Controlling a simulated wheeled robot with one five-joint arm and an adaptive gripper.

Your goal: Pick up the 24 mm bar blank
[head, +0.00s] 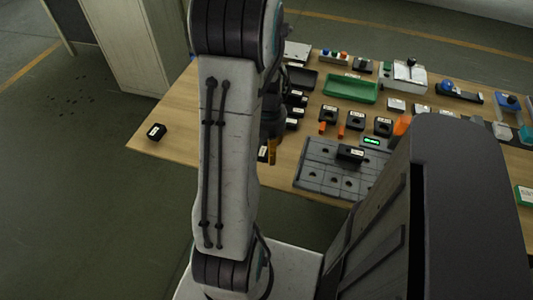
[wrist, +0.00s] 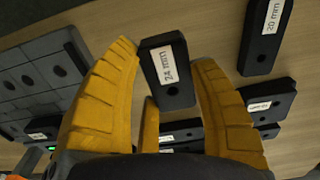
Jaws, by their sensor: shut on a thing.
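The 24 mm bar blank (wrist: 176,92) is a black block with a white "24 mm" label, seen in the wrist view between the yellow fingers of my gripper (wrist: 168,58). The gripper is shut on it. In the head view my gripper (head: 272,150) is partly hidden behind my own arm, over the near left part of the table. A black block with a white label (head: 263,154) shows beside the fingers there. I cannot tell whether the blank is clear of the table.
A black "20 mm" block (wrist: 266,36) lies to the right in the wrist view. A grey holed plate (head: 315,178) is right of the gripper. A black block (head: 157,131) sits near the table's left corner. A green tray (head: 351,89) and several black blocks stand behind.

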